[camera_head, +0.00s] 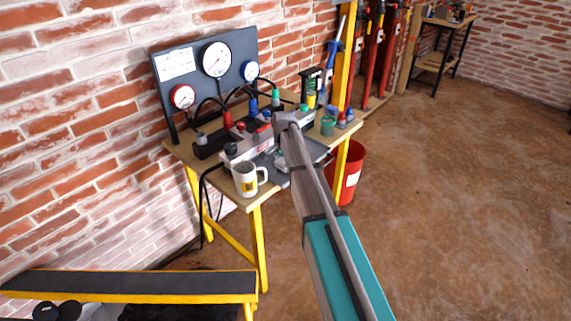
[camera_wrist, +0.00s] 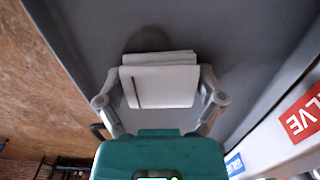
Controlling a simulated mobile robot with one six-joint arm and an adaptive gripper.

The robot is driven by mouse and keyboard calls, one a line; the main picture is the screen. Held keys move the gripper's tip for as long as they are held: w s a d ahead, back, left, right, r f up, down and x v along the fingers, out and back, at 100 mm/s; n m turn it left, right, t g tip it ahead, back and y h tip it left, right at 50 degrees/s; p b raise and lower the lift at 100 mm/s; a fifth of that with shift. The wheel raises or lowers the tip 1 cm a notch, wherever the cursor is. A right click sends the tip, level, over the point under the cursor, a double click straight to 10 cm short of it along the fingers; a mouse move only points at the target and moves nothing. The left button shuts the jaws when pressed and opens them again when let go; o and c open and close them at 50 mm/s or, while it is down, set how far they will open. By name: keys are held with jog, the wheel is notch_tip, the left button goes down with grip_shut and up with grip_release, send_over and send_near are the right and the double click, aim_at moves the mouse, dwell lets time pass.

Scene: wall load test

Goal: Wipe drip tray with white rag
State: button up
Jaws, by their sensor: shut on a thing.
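The white rag (camera_wrist: 160,82) is a folded white pad with a dark slit, held between the two grey fingers of my gripper (camera_wrist: 160,90) in the wrist view. The grey drip tray (camera_wrist: 75,25) fills much of that view beyond the rag. A dark shadow lies on it just past the rag; whether the rag touches the tray I cannot tell. In the head view the drip tray (camera_head: 266,166) lies on the front of the wooden bench, partly covered by my arm. My gripper and the rag are mostly hidden there.
A white mug (camera_head: 246,180) stands at the bench's front left corner, close to the tray. A gauge panel (camera_head: 208,75), a valve block (camera_head: 245,147) and hoses stand behind. A red bucket (camera_head: 347,172) is on the floor to the right. Open floor lies right.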

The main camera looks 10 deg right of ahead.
jog(key=shift+r, duration=0.15)
notch_tip(320, 180, up, 6)
jog(key=p, duration=0.6)
dwell(0.4)
dwell(0.3)
jog(key=shift+r+p, duration=1.4)
jog(key=shift+p, duration=0.15)
jog(key=shift+s, duration=0.1)
